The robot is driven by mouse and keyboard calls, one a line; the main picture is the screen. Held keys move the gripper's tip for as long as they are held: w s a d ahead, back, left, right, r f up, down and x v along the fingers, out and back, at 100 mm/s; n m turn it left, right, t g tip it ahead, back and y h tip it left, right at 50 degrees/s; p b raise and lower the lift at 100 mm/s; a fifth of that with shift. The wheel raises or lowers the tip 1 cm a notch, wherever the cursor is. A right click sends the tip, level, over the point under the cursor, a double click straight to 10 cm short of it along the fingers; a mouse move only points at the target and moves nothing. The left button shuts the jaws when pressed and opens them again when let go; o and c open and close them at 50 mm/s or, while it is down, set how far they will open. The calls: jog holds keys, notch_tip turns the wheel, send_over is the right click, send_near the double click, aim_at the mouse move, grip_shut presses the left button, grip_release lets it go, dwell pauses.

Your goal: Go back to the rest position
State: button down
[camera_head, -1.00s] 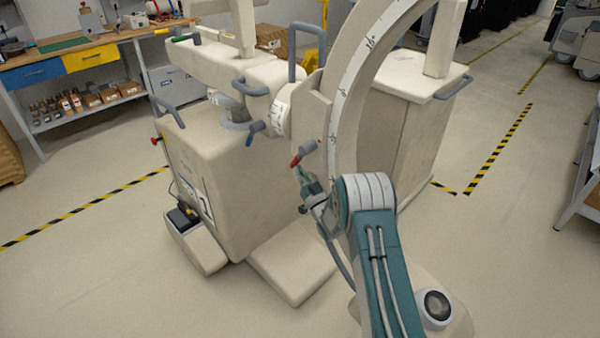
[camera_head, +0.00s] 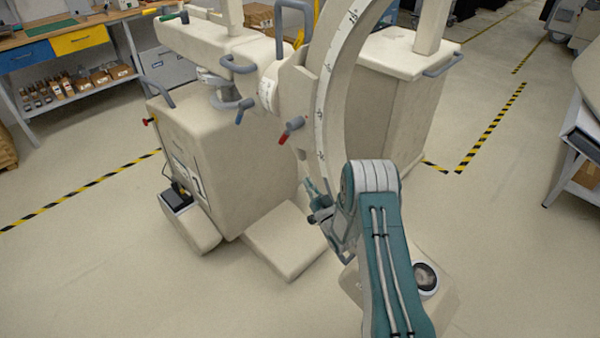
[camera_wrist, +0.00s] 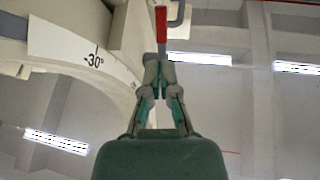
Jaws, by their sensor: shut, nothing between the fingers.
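My gripper (camera_head: 310,184) is at the end of my teal and white arm, in front of the curved C-arm of the cream medical machine (camera_head: 225,165). In the wrist view my gripper (camera_wrist: 158,88) has its fingers together, with nothing held between them. The red-tipped lever (camera_head: 291,129) on the machine is above my gripper in the head view. In the wrist view the red lever (camera_wrist: 161,23) shows past the fingertips; it looks apart from them.
The C-arm's scaled arc (camera_head: 330,100) stands close beside my gripper. A workbench (camera_head: 70,25) with drawers is at the back left, and a table (camera_head: 585,140) is at the right edge. The floor at the front left is clear.

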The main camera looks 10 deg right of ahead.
jog(key=shift+s+f, duration=0.2)
jog(key=shift+s, duration=0.1)
jog(key=w+r+g+h, duration=0.2)
jog(key=r, duration=0.5)
jog(key=w+r+g+h, duration=0.1)
jog(key=w+r+h, duration=0.15)
jog(key=r, duration=0.35)
jog(key=s+d+r+m+g+h, duration=0.2)
jog(key=s+d+r+g+h, duration=0.15)
jog(key=s+r, duration=0.45)
jog(key=s+a+r+g, duration=0.1)
jog(key=s+g, duration=0.2)
jog(key=s, duration=0.9)
jog(key=s+r+m+g, duration=0.1)
jog(key=s+r+g, duration=0.1)
jog(key=s, duration=1)
jog(key=s+a+r+g+h, duration=0.1)
jog(key=s+g, duration=0.3)
jog(key=s, duration=0.7)
jog(key=shift+s+a+r+m, duration=0.3)
jog(key=shift+s+r, duration=0.1)
jog(key=shift+r, duration=0.05)
